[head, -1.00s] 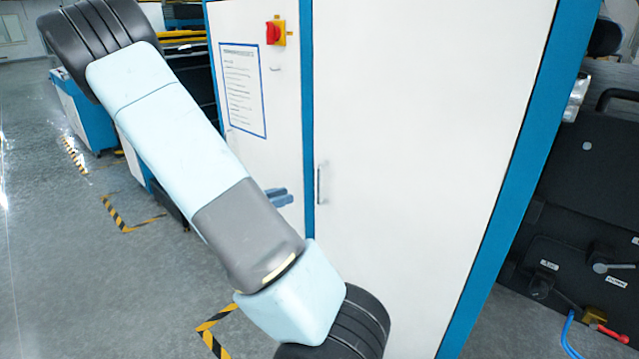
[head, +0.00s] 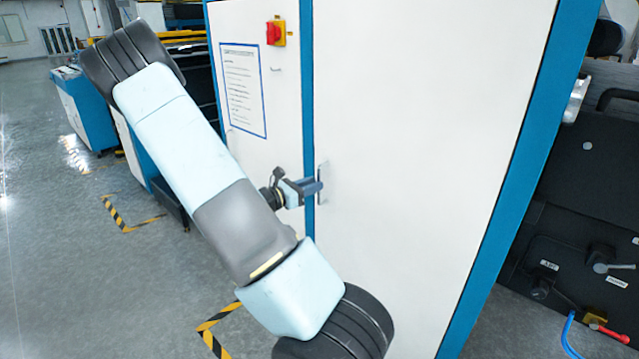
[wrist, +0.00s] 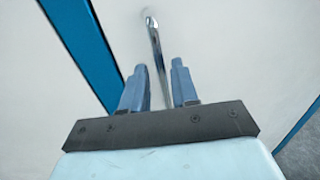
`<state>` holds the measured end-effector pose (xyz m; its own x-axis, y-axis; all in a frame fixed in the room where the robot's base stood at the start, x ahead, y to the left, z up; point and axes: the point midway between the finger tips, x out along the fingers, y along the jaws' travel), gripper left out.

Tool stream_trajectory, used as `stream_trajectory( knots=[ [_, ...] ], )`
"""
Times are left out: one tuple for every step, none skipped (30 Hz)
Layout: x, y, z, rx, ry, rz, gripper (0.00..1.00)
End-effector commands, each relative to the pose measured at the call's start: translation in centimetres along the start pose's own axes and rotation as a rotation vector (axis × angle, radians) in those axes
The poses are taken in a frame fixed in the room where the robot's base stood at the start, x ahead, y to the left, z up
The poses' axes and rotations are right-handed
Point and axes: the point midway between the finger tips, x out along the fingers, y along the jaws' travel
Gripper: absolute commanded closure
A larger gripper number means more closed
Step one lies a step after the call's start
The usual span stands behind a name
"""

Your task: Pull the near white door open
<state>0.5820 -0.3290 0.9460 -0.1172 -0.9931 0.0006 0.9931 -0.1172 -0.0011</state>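The near white door (head: 430,120) is a tall flat panel in a blue frame. It looks closed. It also fills most of the wrist view (wrist: 230,50). Its slim metal handle (wrist: 154,38) stands upright near the door's left edge. In the head view my gripper (head: 314,187) is at this handle, with its blue fingers reaching it from the left. In the wrist view my gripper (wrist: 158,72) is open, with one finger on each side of the handle's lower part. Gaps show between the handle and both fingers.
A white panel (head: 250,60) with a framed notice and a red rotary switch (head: 273,32) is left of the door. A black machine (head: 585,190) stands at the right. Grey floor (head: 90,270) with striped markings is clear at the left.

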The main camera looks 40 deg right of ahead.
Motion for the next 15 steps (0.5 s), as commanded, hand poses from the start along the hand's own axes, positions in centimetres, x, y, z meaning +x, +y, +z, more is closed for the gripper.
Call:
stream_trajectory(
  knots=[
    [0.7,0.0,0.0,0.0,0.0,-0.002,0.71],
    [1.1,-0.1,0.0,0.001,0.0,-0.003,0.71],
    [1.6,-0.1,0.0,0.001,0.0,-0.002,0.71],
    [1.8,0.0,0.0,0.0,0.0,-0.002,0.71],
    [2.1,0.0,0.0,0.0,0.0,-0.002,0.71],
    [2.3,-0.1,0.0,0.0,0.0,-0.002,0.71],
    [2.5,-0.1,0.0,0.0,0.0,-0.002,0.71],
    [2.6,-0.1,0.0,0.0,0.0,-0.002,0.71],
    [2.8,-0.1,0.0,0.0,0.0,-0.001,0.71],
    [2.9,-0.1,0.0,-0.001,0.0,-0.001,0.71],
    [2.9,-0.1,0.0,-0.001,0.0,-0.001,0.71],
    [2.9,-0.1,0.0,-0.001,0.0,-0.001,0.71],
    [3.0,-0.1,0.0,-0.001,0.0,-0.001,0.71],
    [3.0,-0.1,0.0,-0.001,0.001,-0.001,0.71],
    [3.0,-0.1,0.0,-0.001,0.001,-0.001,0.71]
  ],
)
